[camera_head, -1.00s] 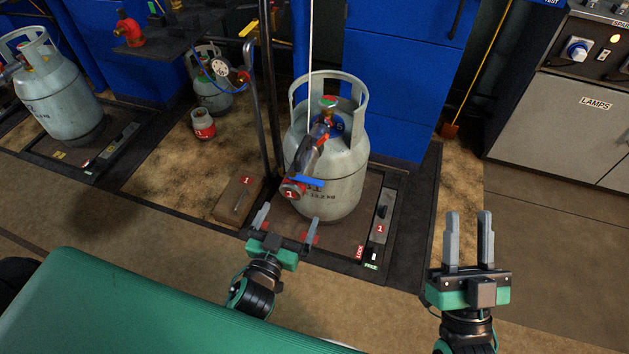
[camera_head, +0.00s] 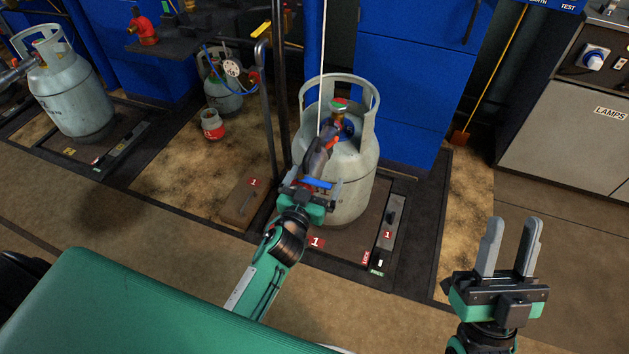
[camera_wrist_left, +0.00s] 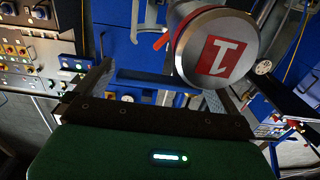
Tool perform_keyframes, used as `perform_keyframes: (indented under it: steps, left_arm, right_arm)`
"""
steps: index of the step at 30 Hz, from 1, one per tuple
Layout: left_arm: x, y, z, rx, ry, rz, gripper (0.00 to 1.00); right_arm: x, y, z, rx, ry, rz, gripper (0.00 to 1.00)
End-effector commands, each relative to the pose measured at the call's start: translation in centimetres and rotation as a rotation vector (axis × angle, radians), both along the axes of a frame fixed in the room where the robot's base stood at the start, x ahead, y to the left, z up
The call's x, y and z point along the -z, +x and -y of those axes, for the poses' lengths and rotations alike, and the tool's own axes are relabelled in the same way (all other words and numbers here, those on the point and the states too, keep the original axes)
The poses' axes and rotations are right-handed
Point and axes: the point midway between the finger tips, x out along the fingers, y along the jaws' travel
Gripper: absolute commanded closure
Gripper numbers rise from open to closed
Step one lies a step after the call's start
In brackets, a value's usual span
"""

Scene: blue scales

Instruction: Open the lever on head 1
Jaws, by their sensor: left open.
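Head 1 (camera_head: 318,155) is a dark cylindrical filling head at the valve of the grey gas cylinder (camera_head: 348,193). Its round end with a red label "1" (camera_wrist_left: 217,57) faces the left wrist camera; my gripper hides that end in the head view. A blue bar (camera_head: 317,183), which looks like its lever, sticks out crosswise below it and shows in the wrist view (camera_wrist_left: 160,83). An orange-red part (camera_head: 332,143) is on the head. My left gripper (camera_head: 312,182) is open in front of the head, fingers either side of the bar; contact is unclear. My right gripper (camera_head: 511,220) is open and empty at right.
The cylinder stands on a floor scale with a lock strip (camera_head: 388,222). A metal post (camera_head: 267,110) and a brown pedal box (camera_head: 243,200) are left of it. Blue cabinets (camera_head: 410,90) stand behind.

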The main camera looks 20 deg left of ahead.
Motion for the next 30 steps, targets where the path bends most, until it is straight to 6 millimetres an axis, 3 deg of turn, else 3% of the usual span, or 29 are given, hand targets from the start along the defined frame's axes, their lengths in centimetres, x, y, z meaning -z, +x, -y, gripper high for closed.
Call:
perform_keyframes:
  steps: [7, 16, 23, 30]
  left_arm:
    - [0.0, 0.0, 0.0, 0.0, 0.0, 0.0, 0.0]
    - [0.0, 0.0, 0.0, 0.001, 0.0, 0.0, 0.58]
    - [-0.1, 0.0, 0.0, 0.009, 0.001, 0.0, 0.58]
    - [-0.3, -0.1, 0.1, 0.052, 0.004, 0.0, 0.57]
  right_arm:
    - [0.0, 0.0, 0.0, 0.001, 0.0, 0.002, 0.64]
    - [0.0, 0.0, 0.0, 0.001, 0.001, 0.002, 0.64]
    - [-0.1, 0.3, -0.1, -0.001, -0.002, -0.015, 0.64]
    - [3.3, 1.8, -1.5, -0.033, -0.055, -0.25, 0.64]
